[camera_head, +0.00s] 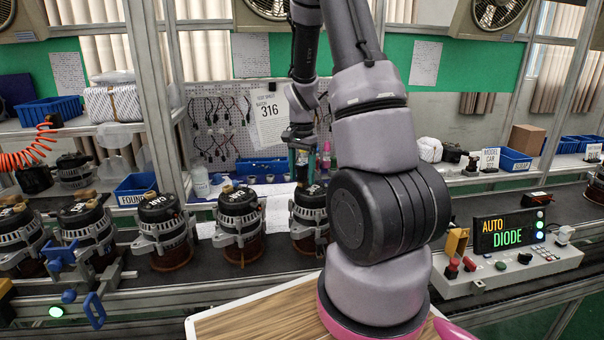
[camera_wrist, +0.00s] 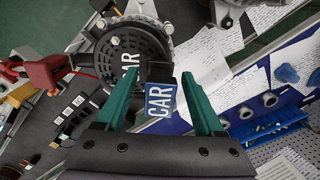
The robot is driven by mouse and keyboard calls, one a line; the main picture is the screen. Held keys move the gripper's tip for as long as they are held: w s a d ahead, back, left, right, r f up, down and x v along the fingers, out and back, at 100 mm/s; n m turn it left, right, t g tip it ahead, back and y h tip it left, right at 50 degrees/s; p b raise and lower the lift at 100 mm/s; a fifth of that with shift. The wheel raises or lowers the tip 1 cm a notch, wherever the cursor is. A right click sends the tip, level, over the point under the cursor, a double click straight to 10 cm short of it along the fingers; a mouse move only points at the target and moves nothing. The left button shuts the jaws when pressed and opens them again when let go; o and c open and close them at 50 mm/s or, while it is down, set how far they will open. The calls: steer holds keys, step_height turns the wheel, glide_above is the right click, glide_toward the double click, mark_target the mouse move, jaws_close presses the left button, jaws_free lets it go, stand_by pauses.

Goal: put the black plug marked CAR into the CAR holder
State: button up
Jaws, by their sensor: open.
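My gripper (camera_wrist: 165,108) is open, its two green fingers spread. It also shows in the head view (camera_head: 300,160), pointing down above the alternator row. In the wrist view a small black block with a blue CAR label, seemingly the plug (camera_wrist: 160,98), lies between the fingers with gaps on both sides. I cannot tell its depth relative to the fingertips. Behind it is an alternator (camera_wrist: 104,50) whose black cap also reads CAR; whether the block touches it is unclear. I cannot identify the CAR holder for certain; a MODEL CAR sign (camera_head: 489,158) stands on the right shelf.
Several alternators, including one (camera_head: 240,222), line the dark conveyor. A pegboard (camera_head: 215,115) with hanging wires stands behind. A panel reading AUTO DIODE (camera_head: 510,233) is at right. In the wrist view, labelled black pieces (camera_wrist: 72,112) lie lower left and written papers (camera_wrist: 235,70) right.

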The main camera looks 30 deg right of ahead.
mark_target(302, 163)
steer(key=shift+f, duration=0.1)
steer(key=shift+c, duration=0.3)
jaws_close()
step_height(302, 163, up, 14)
steer(key=shift+f, duration=0.2)
stand_by(0.6)
